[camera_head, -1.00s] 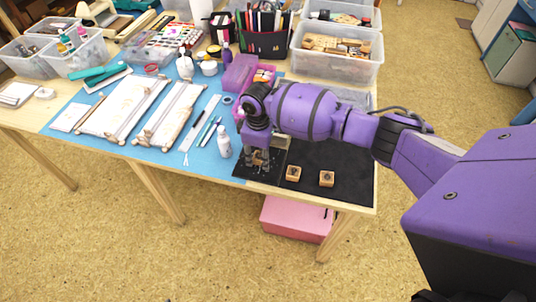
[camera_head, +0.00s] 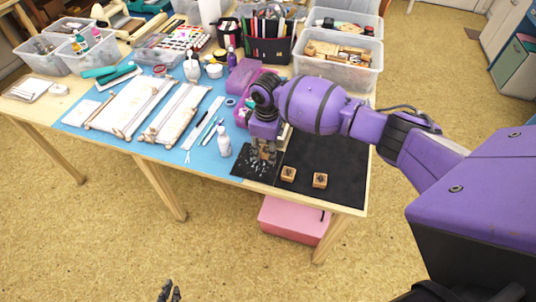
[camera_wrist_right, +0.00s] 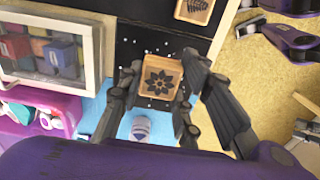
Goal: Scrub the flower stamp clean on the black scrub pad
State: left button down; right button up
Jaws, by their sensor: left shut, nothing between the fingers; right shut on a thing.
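The flower stamp (camera_wrist_right: 161,78) is a small wooden block with a dark flower on the face toward the right wrist camera. My right gripper (camera_head: 264,153) is shut on the stamp, with a finger on each side. The black scrub pad (camera_head: 252,168) has white specks and lies at the table's front edge. It also shows below the stamp in the right wrist view (camera_wrist_right: 128,50). The stamp is over the pad; whether they touch I cannot tell. My left gripper (camera_head: 170,292) is shut and empty at the bottom of the head view, over the floor.
Two other wooden stamps (camera_head: 288,174) (camera_head: 320,180) sit on the black mat (camera_head: 335,165) right of the pad. A white bottle (camera_head: 224,141) stands just left of the pad. A purple box (camera_head: 243,76) and a clear bin (camera_head: 340,66) are behind.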

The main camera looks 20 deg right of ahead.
notch_tip(320, 180, up, 2)
jog(key=shift+w+r, duration=0.1)
jog(key=shift+s+r, duration=0.2)
jog(key=shift+r, duration=0.4)
jog(key=shift+w, duration=0.1)
